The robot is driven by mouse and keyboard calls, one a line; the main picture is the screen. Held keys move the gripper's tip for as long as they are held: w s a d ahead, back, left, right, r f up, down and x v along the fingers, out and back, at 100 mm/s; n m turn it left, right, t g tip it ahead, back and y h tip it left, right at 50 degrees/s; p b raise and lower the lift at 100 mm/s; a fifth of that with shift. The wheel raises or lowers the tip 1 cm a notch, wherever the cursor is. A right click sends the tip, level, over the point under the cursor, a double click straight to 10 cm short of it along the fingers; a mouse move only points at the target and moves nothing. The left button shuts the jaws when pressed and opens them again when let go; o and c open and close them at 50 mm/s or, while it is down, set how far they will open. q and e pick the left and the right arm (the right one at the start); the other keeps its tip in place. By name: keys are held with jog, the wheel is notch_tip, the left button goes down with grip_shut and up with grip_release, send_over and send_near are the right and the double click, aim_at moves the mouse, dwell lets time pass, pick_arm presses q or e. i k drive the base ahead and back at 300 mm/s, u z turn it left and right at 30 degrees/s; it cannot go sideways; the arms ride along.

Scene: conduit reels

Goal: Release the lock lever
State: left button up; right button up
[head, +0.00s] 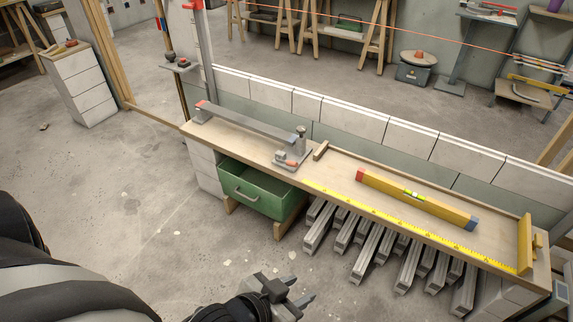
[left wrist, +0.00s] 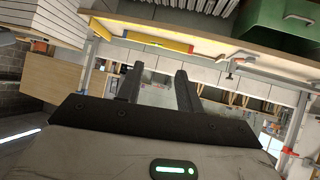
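A grey metal base (head: 290,158) with a small red-orange lever-like part (head: 293,164) and an upright post (head: 301,134) sits on the wooden bench, at the end of a long grey bar (head: 248,124). Which piece is the lock lever is too small to tell for sure. My left gripper (head: 302,288) is in front of the bench, well below and apart from this mechanism. In the left wrist view its two fingers (left wrist: 158,72) are spread with nothing between them. My right gripper is not in view.
The bench (head: 340,181) carries a yellow level (head: 415,198), a yellow measuring strip (head: 372,213) and a wooden block (head: 321,151). A green drawer (head: 255,190) and several grey bars (head: 375,250) are below.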

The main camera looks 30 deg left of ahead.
aim_at(288, 163)
jog(key=k, duration=0.7)
jog(key=u, duration=0.4)
jog(key=i, duration=1.65)
jog(key=z, duration=0.15)
